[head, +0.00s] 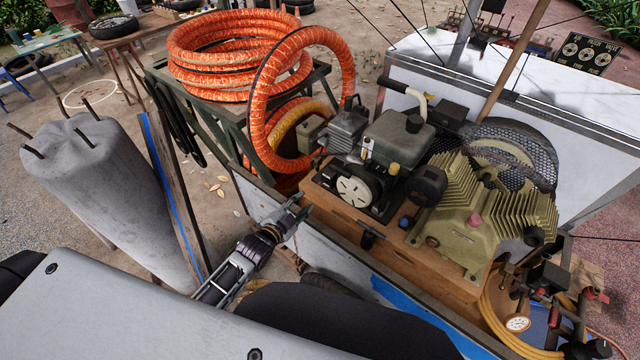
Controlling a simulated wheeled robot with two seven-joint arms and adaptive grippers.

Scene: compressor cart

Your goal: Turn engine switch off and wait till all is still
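The engine (398,140) sits on a wooden base (345,208) on the cart, with a round white recoil cover (355,190) facing me. A small blue knob (405,222) and a black part (370,237) show at the front of the base; I cannot tell which part is the engine switch. The green-yellow compressor (465,240) with its mesh guard (515,150) stands to the right. My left gripper (296,212) is in front of the cart's near side, left of the wooden base, apart from the engine. Its fingers look spread and nothing shows between them. My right gripper is not visible.
Coiled orange hose (235,60) lies on a green stand behind the left end of the cart. A pressure gauge (517,323) and hoses crowd the right end.

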